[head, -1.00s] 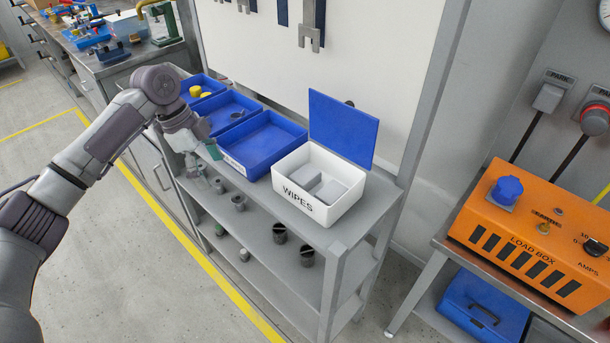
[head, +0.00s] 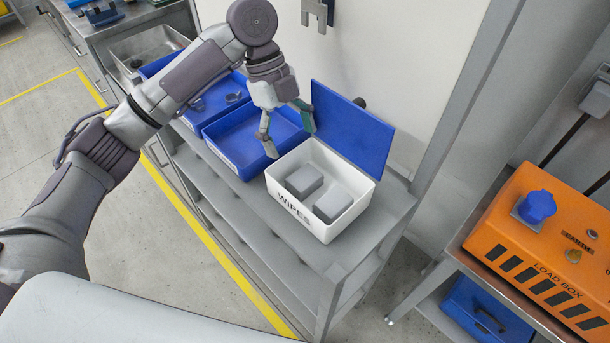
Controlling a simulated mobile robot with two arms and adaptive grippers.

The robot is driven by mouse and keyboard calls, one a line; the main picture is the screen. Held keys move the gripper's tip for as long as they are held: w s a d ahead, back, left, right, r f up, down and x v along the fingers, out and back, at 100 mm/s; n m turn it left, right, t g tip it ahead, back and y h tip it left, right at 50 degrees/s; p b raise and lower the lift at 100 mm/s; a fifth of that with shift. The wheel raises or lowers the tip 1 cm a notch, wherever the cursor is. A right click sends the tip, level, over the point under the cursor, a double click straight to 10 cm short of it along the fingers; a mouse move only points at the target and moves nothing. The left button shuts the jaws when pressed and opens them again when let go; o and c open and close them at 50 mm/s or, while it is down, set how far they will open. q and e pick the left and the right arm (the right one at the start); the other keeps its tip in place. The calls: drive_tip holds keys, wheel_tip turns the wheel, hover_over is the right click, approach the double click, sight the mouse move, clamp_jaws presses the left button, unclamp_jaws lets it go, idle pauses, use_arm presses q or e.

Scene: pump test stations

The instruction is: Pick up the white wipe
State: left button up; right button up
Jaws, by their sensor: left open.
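Two folded pale grey-white wipes lie in an open white box labelled WIPES (head: 284,205). One wipe (head: 304,180) is on the left and the other (head: 333,204) is nearer the front right. The box stands on the top shelf of a grey rack, with its blue lid (head: 352,125) raised at the back. My left gripper (head: 290,142) is open and empty. My right gripper is not in view.
Blue trays (head: 240,145) stand on the shelf left of the box. A grey post (head: 470,80) and white back panel rise behind. An orange load box (head: 550,255) sits on a bench at the right. The shelf right of the white box is clear.

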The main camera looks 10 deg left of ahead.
sight(304, 177)
use_arm(q)
drive_tip(key=x, duration=0.4)
drive_tip(key=shift+s+d+f+p, duration=0.15)
drive_tip(key=shift+f+p, duration=0.2)
drive_tip(key=shift+f, duration=0.05)
drive_tip(key=p+x, duration=0.1)
drive_tip(key=x, duration=0.3)
drive_tip(key=shift+s+f, duration=0.15)
drive_tip(key=shift+f, duration=0.15)
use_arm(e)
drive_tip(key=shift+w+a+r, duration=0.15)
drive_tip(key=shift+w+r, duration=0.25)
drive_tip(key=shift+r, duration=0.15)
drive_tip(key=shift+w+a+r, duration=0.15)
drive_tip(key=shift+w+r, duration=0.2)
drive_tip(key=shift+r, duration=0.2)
use_arm(q)
drive_tip(key=c, duration=0.6)
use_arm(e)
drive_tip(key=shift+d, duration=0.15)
